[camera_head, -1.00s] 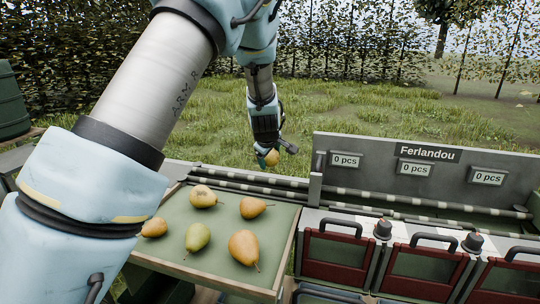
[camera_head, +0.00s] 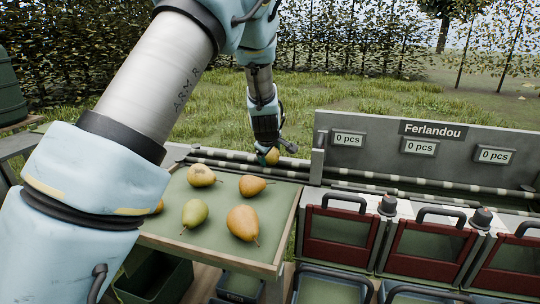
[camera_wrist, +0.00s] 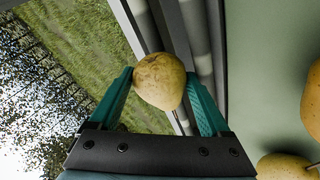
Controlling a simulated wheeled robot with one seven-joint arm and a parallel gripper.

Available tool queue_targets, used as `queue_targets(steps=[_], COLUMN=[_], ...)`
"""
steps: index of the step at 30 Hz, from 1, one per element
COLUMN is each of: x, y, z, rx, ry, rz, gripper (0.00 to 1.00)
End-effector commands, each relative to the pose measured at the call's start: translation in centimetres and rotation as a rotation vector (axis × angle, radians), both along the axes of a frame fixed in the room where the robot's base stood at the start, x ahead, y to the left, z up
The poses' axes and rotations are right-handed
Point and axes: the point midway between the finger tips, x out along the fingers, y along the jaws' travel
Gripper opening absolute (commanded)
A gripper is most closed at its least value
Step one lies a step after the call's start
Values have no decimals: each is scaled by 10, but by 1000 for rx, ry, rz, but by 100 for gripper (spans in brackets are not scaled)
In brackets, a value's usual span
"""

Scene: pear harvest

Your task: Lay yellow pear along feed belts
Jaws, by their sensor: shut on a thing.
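My gripper (camera_head: 268,154) is shut on a yellow pear (camera_head: 271,156), over the feed belts (camera_head: 230,165) behind the green tray. In the wrist view the pear (camera_wrist: 160,80) sits between the two teal fingers, and the belts (camera_wrist: 198,40) run behind it. I cannot tell whether the pear touches the belts. Several other pears lie on the tray: a greenish one (camera_head: 194,212), a large orange-yellow one (camera_head: 243,222), two at the back (camera_head: 201,175) (camera_head: 252,185), and one partly hidden by my arm.
The green tray (camera_head: 215,244) has a raised wooden edge. To the right stands a grey panel marked Ferlandou (camera_head: 433,130) with several counters reading 0 pcs. Below it are red-framed bins with handles (camera_head: 336,238). Grass lies behind.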

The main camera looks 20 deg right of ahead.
Motion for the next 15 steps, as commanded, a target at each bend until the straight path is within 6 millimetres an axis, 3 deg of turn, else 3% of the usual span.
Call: queue_targets(steps=[1, 6, 7, 11, 15], x=[-4, -5, -6, -6, -10], y=[3, 4, 4, 5, 5], z=[-9, -12, -12, -14, -10], rx=[11, 15, 16, 18, 17], ry=[16, 21, 22, 25, 23], rz=[1, 1, 1, 1, 0], gripper=[16, 16, 85, 99, 100])
